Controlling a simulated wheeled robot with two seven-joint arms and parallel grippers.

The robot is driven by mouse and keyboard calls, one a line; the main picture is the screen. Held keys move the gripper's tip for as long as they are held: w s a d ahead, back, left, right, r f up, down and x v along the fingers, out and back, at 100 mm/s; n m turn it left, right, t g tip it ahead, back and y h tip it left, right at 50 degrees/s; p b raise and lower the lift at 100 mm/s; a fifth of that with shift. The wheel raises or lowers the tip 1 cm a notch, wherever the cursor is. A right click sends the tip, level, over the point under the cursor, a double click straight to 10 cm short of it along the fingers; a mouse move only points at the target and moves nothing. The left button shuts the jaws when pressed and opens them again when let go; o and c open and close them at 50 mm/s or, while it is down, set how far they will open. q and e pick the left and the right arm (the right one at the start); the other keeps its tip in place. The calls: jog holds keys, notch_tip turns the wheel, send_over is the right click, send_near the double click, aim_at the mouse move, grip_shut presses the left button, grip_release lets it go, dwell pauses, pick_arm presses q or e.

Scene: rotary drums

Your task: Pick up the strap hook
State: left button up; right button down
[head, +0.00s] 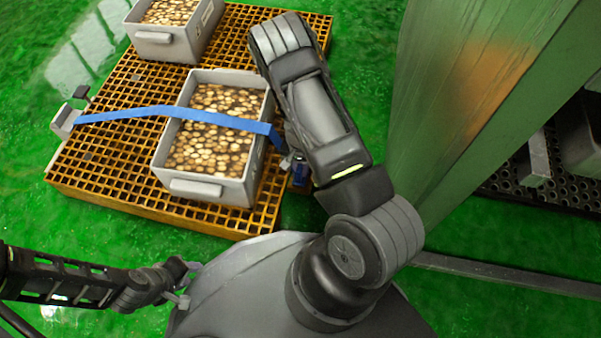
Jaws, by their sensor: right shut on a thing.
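A blue strap (160,111) runs from a grey bracket (66,121) at the pallet's left edge across a grey crate (214,188) of round, coin-like pieces. The strap's right end drops over the crate's right side beside my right arm. My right gripper (288,163) is mostly hidden under its own arm there, at the strap's end. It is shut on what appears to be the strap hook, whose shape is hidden. My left gripper (187,284) is open and empty at the lower left, apart from the pallet.
The crate stands on an orange grated pallet (110,160). A second filled crate (165,42) stands at the back. A green pillar (450,110) rises close to the right of my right arm. Green floor (90,225) is clear at the left.

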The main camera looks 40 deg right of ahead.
jog(key=shift+r, duration=0.1)
dwell(0.3)
notch_tip(320, 180, up, 10)
jog(key=p, duration=0.5)
jog(key=shift+w, duration=0.1)
dwell(0.4)
